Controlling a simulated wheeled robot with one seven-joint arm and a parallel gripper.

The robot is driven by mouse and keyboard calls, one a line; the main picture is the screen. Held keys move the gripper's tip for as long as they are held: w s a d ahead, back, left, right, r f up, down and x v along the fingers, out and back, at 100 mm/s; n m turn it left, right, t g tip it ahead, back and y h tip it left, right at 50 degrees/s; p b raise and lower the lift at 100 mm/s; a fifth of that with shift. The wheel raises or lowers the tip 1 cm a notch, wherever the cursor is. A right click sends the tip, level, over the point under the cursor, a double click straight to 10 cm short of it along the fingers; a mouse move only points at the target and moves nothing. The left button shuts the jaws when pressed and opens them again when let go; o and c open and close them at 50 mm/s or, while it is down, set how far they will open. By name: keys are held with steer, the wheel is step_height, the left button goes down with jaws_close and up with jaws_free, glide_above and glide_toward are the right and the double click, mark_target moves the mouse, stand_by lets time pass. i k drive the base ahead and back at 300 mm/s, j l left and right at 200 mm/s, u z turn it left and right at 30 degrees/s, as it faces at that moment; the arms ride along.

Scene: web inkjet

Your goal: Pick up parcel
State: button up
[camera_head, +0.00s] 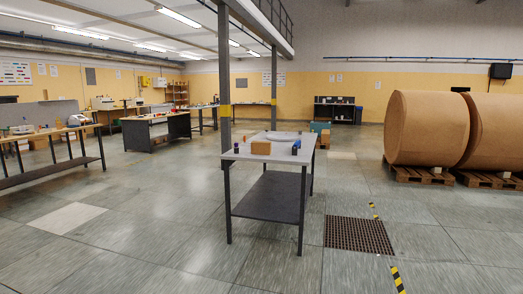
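A small tan box that looks like the parcel (261,148) sits on the light top of a table (236,156) in the middle of the view. The table has dark legs and a dark lower shelf. The box is near the middle of the table top, with small dark items beside it. My gripper is not in view.
A grey column (225,80) rises close behind the table's left side. Large brown paper rolls (427,128) rest on pallets at right. A floor grate (358,236) lies right of the table. Workbenches (155,130) stand at left. The floor in front is clear.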

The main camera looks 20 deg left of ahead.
mark_target(257, 147)
steer(key=i+u, duration=0.15)
steer(key=i, duration=4.3)
